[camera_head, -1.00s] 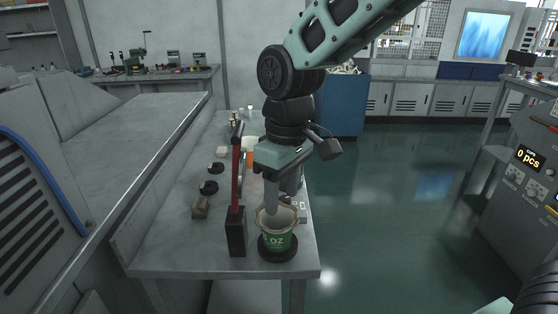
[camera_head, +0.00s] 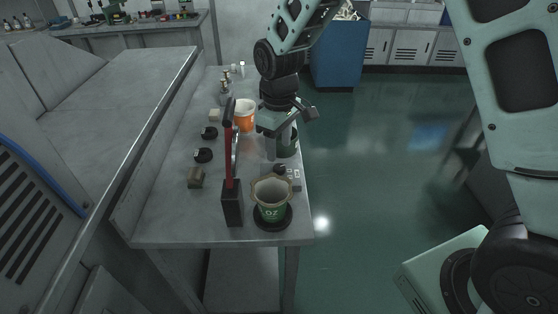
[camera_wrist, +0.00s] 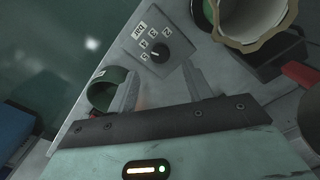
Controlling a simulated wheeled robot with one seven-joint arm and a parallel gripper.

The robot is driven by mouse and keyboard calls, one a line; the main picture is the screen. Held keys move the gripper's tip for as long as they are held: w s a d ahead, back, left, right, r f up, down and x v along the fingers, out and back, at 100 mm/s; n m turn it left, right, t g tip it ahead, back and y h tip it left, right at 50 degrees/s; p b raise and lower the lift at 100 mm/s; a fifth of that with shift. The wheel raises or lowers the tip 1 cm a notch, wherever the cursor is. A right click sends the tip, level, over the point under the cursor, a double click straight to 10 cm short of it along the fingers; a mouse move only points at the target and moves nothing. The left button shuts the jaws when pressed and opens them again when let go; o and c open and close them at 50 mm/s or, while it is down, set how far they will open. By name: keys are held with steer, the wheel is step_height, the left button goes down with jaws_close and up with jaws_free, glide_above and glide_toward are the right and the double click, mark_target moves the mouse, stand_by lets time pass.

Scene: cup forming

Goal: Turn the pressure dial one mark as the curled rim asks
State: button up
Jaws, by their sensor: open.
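The green paper cup (camera_head: 272,203) with a wavy, flared rim stands upright on a round black base at the bench's near end. Its rim (camera_wrist: 249,38) also shows at the upper right of the wrist view. The pressure dial is a black knob (camera_head: 280,168) on a light plate just behind the cup. In the wrist view the knob (camera_wrist: 157,51) sits ahead of my fingertips, on a grey plate with several small white number labels.
A dark green round object (camera_wrist: 106,91) lies beside my left finger. A red lever on a black block (camera_head: 232,203) stands left of the cup. Open floor lies right.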

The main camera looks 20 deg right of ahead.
mark_target(279, 166)
step_height(279, 166, down, 6)
steer(key=shift+f, duration=0.15)
stand_by(0.3)
steer(key=c, duration=1)
steer(key=shift+o, duration=0.2)
steer(key=shift+m+p, duration=0.3)
steer(key=shift+m, duration=0.1)
steer(key=m, duration=0.3)
steer(key=shift+p, duration=0.4)
steer(key=shift+m+p, duration=0.55)
steer(key=shift+m, duration=1.95)
